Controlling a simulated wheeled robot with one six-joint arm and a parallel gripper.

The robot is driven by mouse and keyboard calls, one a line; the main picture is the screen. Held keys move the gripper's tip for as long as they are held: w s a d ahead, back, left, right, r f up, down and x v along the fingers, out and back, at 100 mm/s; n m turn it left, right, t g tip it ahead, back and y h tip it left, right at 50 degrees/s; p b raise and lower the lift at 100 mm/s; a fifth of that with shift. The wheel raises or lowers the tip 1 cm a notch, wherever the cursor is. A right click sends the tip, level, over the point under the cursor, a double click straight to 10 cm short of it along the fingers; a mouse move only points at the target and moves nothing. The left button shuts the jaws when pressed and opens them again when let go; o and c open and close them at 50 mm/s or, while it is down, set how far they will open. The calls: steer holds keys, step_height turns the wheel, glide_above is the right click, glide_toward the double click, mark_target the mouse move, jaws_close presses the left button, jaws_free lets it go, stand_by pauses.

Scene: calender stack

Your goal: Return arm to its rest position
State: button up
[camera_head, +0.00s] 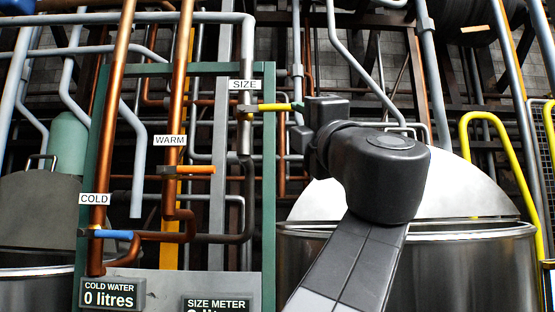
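My arm rises from the bottom centre and bends left at its dark, rounded joint. My gripper (304,122) is at its far end, at the right tip of the yellow valve handle (275,107) under the SIZE label (244,85). The handle points right, roughly level. The gripper is small and dark, seen partly from behind. I cannot tell whether its fingers touch the handle, or whether they are open or shut.
An orange handle (190,170) is by the WARM label, and a blue handle (110,234) by the COLD label. Copper and grey pipes run in front of a green frame (268,200). A large metal vat (465,265) stands behind my arm; yellow railings (515,170) are at right.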

mark_target(277, 109)
steer(key=shift+s+d+f, duration=0.15)
steer(key=shift+s+f, duration=0.15)
steer(key=shift+s, duration=0.15)
steer(key=shift+w, duration=0.1)
steer(key=p+x, duration=0.3)
steer(key=x, duration=1)
steer(key=shift+w+a+r, duration=0.2)
steer(key=shift+r, duration=0.1)
stand_by(0.4)
steer(key=b+v, duration=0.3)
steer(key=v, duration=1.1)
steer(key=p+x, duration=0.3)
steer(key=x, duration=1.1)
steer(key=shift+r+p, duration=0.15)
steer(key=shift+p, duration=0.15)
steer(key=shift+w+r+n+y, duration=0.15)
steer(key=shift+n+y, duration=0.25)
steer(key=shift+n, duration=0.1)
steer(key=shift+d+r+n+g+y+p, duration=0.1)
steer(key=shift+r+n+g+y+p, duration=0.2)
steer(key=shift+n+g, duration=0.35)
steer(key=shift+n+g+y, duration=0.25)
steer(key=shift+n+y, duration=0.05)
steer(key=shift+n, duration=0.15)
